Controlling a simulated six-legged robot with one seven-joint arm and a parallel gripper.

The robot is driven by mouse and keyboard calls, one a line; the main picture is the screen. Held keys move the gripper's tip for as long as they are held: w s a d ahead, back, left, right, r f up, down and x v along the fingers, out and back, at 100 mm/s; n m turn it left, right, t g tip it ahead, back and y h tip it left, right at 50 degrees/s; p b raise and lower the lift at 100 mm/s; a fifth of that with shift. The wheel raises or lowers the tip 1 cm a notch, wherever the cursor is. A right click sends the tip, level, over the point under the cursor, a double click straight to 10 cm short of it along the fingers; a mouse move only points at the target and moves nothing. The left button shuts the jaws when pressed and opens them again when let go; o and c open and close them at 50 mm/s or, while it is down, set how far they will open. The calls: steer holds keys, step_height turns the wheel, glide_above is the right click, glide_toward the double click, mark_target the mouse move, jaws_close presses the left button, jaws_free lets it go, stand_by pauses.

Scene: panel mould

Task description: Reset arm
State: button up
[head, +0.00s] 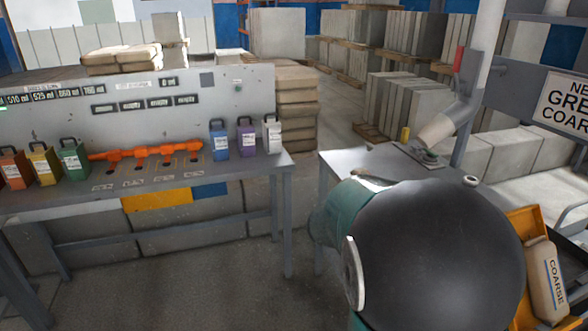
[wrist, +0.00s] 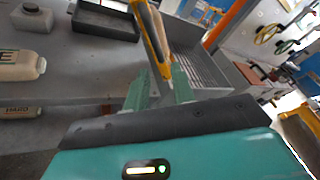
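My gripper (wrist: 162,78) shows in the wrist view, with two green fingers beyond a dark bar and a teal housing. The fingers stand apart. A yellow and dark elongated object (wrist: 150,35) lies between them in the picture and runs up past the top edge. I cannot tell whether the fingers grip it or it lies behind them. In the head view, a large dark rounded link of my arm with teal parts fills the lower right. My gripper is not visible there.
A bench (head: 290,165) at left carries coloured jugs (head: 75,160) and an orange rack (head: 150,150). A grey table (head: 340,165) stands behind my arm. A yellow bin (head: 525,225) with a COARSE bag (head: 546,280) is at right. The wrist view shows a dark tray (wrist: 105,20). Floor between is clear.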

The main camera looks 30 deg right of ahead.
steer(key=a+f+m+t+y, duration=0.4)
steer(key=a+m+t+y, duration=0.5)
steer(key=a, duration=0.6)
steer(key=a+r+m+t+y, duration=0.2)
steer(key=a+m, duration=0.3)
steer(key=a, duration=0.2)
steer(key=a+r+m+t+y, duration=0.2)
steer(key=a+m, duration=0.3)
steer(key=a, duration=0.3)
steer(key=shift+w+a+t, duration=0.15)
steer(key=shift+a+t, duration=0.15)
steer(key=shift+t, duration=0.2)
steer(key=shift+d, duration=0.2)
